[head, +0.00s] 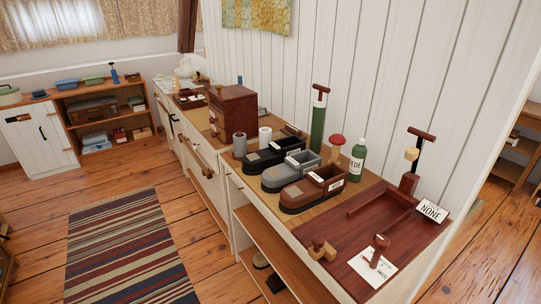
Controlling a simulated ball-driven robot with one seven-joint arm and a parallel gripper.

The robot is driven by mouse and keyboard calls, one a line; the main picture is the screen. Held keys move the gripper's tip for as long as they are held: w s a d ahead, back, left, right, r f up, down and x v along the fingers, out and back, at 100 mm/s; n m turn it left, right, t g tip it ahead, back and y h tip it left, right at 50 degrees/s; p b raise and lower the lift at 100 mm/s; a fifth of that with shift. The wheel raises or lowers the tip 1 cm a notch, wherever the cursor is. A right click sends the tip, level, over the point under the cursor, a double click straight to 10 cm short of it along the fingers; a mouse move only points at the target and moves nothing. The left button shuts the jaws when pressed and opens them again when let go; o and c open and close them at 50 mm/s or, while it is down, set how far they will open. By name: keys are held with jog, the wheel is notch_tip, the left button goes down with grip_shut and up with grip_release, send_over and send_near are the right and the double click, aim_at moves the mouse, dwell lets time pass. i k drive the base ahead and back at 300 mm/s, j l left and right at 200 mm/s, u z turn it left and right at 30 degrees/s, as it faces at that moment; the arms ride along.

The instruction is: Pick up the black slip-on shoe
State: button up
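The black slip-on shoe (265,157) sits on a tan mat on the long counter, the farthest of three shoes in a row. A small white label shows at its raised end, on the right, and its toe points to the lower left. The grey shoe (284,174) is just in front of it and hides part of its near side. The brown shoe (309,190) is nearest to me. My gripper is not in view.
Behind the shoes stand a green cylinder with a T-handle (318,124), a red-topped item (336,146) and a green bottle (358,160). A grey cylinder (240,144) and a dark wooden box (233,112) are left of them. A red-brown tray (360,240) is at right. Floor left is open.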

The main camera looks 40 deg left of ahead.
aim_at(255, 163)
jog(key=i+j+u, duration=0.15)
jog(key=i+j, duration=0.15)
jog(key=j, duration=0.3)
jog(key=i+j+u, duration=0.2)
jog(key=i+j, duration=0.15)
jog(key=j, duration=0.2)
jog(key=i+j+u, duration=0.15)
jog(key=i+j, duration=0.2)
jog(key=j, duration=0.2)
